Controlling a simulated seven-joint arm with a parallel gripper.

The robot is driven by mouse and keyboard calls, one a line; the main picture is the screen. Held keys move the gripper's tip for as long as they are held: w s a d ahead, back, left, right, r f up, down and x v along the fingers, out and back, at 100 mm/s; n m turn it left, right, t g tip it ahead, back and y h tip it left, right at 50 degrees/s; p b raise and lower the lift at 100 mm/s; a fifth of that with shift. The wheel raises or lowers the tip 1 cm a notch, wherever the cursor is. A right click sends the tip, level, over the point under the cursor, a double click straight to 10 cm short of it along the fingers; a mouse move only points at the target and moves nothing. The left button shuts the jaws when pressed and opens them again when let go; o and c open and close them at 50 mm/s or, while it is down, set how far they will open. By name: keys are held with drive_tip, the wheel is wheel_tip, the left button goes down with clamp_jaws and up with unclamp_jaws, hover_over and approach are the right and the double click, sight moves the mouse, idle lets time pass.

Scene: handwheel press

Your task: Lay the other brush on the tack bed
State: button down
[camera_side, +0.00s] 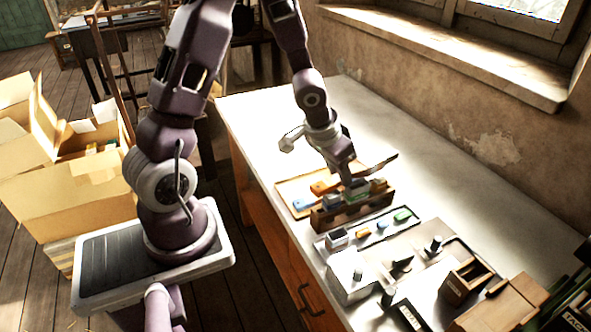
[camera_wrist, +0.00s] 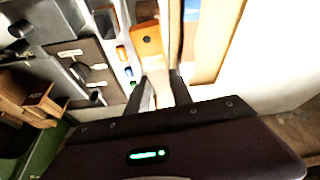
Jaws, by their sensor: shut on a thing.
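My gripper (camera_side: 347,181) is low over the far part of the bench. In the wrist view its fingers (camera_wrist: 162,92) are shut on a pale part of what looks like an orange brush (camera_wrist: 146,40), its orange end with a dark hole pointing away from my gripper. The orange piece also shows left of the fingertips in the side view (camera_side: 321,187). A blue piece (camera_side: 301,204), perhaps another brush, lies in the shallow wooden tray (camera_side: 284,187). I cannot tell whether the held brush touches the tray. I cannot make out which fixture is the tack bed.
A dark wooden rack (camera_side: 330,218) with coloured items stands just in front of my gripper. A metal tray (camera_side: 334,247) with small pieces lies nearer. White block (camera_side: 350,284), fixtures with posts and a wooden box (camera_side: 465,281) crowd the near end. The bench's window side is clear.

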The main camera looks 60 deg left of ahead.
drive_tip(key=shift+m+g+h, duration=0.3)
drive_tip(key=shift+m, duration=0.5)
drive_tip(key=w+d+r, duration=0.1)
drive_tip(key=d, duration=1.2)
drive_tip(key=w+d+r, duration=0.1)
drive_tip(key=d, duration=1.1)
drive_tip(key=w+d+r, duration=0.1)
drive_tip(key=d, duration=1.2)
drive_tip(key=shift+d+r, duration=0.2)
drive_tip(key=shift+d, duration=0.1)
drive_tip(key=shift+s+d, duration=0.1)
drive_tip(key=shift+d, duration=0.15)
drive_tip(key=shift+f, duration=1.6)
